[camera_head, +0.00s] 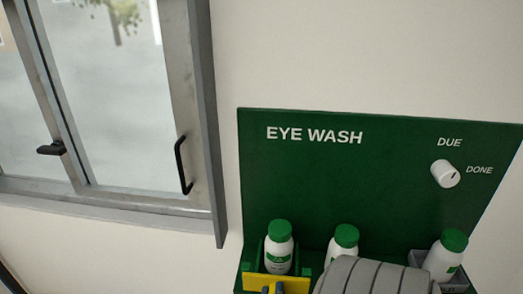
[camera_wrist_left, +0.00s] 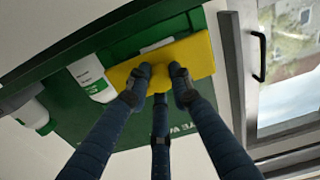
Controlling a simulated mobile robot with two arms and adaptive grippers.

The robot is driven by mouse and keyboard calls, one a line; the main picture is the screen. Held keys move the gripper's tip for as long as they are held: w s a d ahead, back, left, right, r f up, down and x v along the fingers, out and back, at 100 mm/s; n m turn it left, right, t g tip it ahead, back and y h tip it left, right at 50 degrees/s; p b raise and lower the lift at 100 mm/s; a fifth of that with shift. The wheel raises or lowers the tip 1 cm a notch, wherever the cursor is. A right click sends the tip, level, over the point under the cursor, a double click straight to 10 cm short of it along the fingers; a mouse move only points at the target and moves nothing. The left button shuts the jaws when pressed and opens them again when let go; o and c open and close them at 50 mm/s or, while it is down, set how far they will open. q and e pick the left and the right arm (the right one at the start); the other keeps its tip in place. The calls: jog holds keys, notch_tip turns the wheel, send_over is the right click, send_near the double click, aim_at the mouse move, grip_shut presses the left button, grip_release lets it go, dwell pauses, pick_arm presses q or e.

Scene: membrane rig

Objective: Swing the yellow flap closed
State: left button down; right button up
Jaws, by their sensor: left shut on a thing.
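The yellow flap (camera_head: 293,284) is at the bottom edge of the head view, in front of the left bottle's green holder on the eye wash board. Only its upper part shows there. In the left wrist view the flap (camera_wrist_left: 197,57) spans the upper middle, seen from close by. The right gripper is not in view.
The green eye wash board (camera_head: 340,190) carries a white knob (camera_head: 445,174) at the "DUE" and "DONE" marks. White bottles with green caps stand along its bottom: left (camera_head: 279,248), middle (camera_head: 343,242), right (camera_head: 446,256). A window with a black handle (camera_head: 183,165) is on the left.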

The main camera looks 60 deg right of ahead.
pick_arm(q)
jog(key=shift+w+r, duration=0.1)
jog(key=shift+r, duration=0.2)
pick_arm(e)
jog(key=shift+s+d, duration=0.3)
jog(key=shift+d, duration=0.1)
pick_arm(q)
jog(key=c, duration=1.8)
grip_release()
jog(key=shift+o, duration=1.3)
jog(key=shift+f, duration=0.2)
jog(key=v, duration=1.2)
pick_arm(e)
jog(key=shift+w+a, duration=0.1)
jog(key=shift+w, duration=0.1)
